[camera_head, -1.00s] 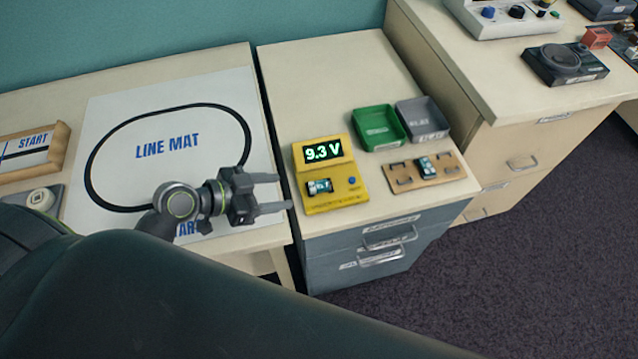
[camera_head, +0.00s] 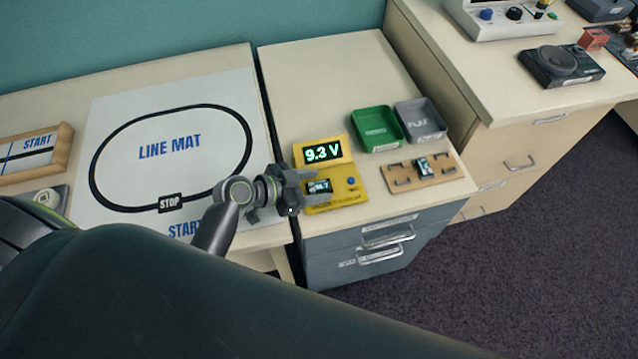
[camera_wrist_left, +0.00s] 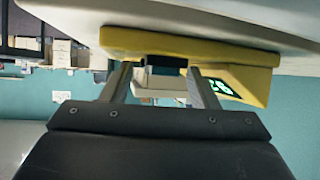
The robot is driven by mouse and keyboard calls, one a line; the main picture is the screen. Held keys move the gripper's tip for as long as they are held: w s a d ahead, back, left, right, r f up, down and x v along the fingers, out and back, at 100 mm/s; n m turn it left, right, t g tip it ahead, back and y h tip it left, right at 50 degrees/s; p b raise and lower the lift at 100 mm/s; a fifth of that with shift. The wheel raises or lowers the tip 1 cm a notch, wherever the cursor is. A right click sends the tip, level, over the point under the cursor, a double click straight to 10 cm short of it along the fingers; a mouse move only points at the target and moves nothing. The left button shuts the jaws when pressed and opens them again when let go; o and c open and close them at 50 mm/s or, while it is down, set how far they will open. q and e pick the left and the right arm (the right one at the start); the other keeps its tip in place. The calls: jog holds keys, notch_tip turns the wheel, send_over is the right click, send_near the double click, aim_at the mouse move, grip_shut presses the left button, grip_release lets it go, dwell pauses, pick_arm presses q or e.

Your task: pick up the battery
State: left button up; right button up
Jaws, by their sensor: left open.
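A small dark battery (camera_head: 319,188) with a light label lies on the yellow tester (camera_head: 350,200), whose display reads 9.3 V. My left gripper (camera_head: 306,186) is open at the left side of the tester, its fingers reaching toward the battery and partly covering its left end. In the left wrist view, the battery (camera_wrist_left: 163,63) shows as a dark block at the yellow tester (camera_wrist_left: 200,45), between the two spread fingers (camera_wrist_left: 160,78). I cannot tell whether the fingers touch it. A second battery (camera_head: 424,167) lies on a wooden holder (camera_head: 447,168) to the right. My right gripper is not in view.
A green bin (camera_head: 376,130) and a grey bin (camera_head: 421,120) stand behind the wooden holder. A line mat (camera_head: 168,150) covers the left table. The back of the cabinet top (camera_head: 320,75) is clear. A higher cabinet (camera_head: 490,110) stands at right.

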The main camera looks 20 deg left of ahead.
aim_at(313, 188)
pick_arm(q)
grip_shut()
dwell(0.3)
notch_tip(313, 188, up, 10)
dwell(0.7)
